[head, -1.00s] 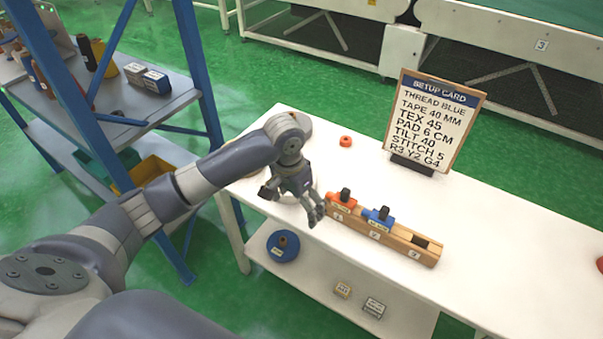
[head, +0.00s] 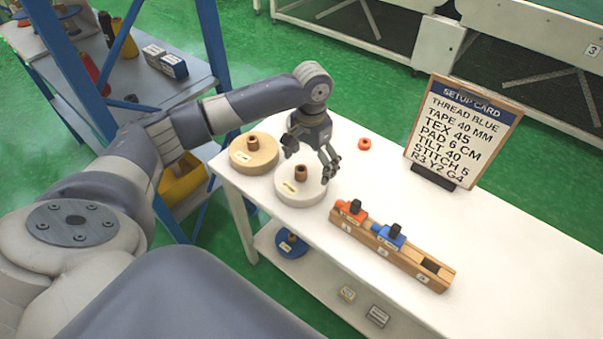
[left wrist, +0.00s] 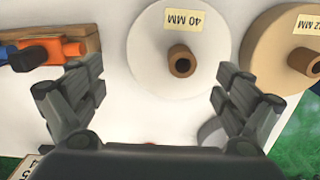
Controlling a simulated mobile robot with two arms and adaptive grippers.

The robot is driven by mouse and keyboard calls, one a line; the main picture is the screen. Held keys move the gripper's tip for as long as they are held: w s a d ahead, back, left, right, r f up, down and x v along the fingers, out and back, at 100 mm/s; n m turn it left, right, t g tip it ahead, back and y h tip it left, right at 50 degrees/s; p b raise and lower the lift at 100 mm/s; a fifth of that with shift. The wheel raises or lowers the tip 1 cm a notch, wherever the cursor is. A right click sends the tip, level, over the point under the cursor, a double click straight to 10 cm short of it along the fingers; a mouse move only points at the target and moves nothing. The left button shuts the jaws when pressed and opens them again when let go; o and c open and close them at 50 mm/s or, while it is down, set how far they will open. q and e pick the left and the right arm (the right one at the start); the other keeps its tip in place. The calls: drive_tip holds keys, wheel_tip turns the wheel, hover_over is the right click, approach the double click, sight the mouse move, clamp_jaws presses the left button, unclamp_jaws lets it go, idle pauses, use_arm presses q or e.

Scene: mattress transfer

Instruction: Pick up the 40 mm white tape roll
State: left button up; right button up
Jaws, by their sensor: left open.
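The white tape roll (head: 298,190) lies flat on the white table, with a brown core standing up at its middle. In the left wrist view the white roll (left wrist: 160,55) carries a label reading 40 MM, upside down. My left gripper (head: 311,172) is open above the roll's far right part and holds nothing. In the left wrist view its two fingers (left wrist: 157,88) stand apart, with the brown core between and beyond them. The fingers look apart from the roll. My right gripper is not in view.
A tan roll (head: 254,153) lies left of the white roll; its label (left wrist: 310,24) ends in 2 MM. A wooden rack (head: 393,246) with orange and blue blocks stands to the right.

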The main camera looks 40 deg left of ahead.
sight(308, 184)
use_arm(q)
drive_tip(key=f, duration=0.4)
drive_tip(key=shift+s+a+f+p, duration=0.15)
drive_tip(key=shift+s+f+p, duration=0.1)
drive_tip(key=shift+p, duration=0.15)
drive_tip(key=shift+w+f, duration=0.1)
drive_tip(key=shift+f, duration=0.3)
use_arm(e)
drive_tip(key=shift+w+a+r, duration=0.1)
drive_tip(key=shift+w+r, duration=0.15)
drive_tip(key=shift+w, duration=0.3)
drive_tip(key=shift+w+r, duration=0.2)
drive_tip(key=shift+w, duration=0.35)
use_arm(q)
drive_tip(key=shift+c, duration=0.3)
clamp_jaws()
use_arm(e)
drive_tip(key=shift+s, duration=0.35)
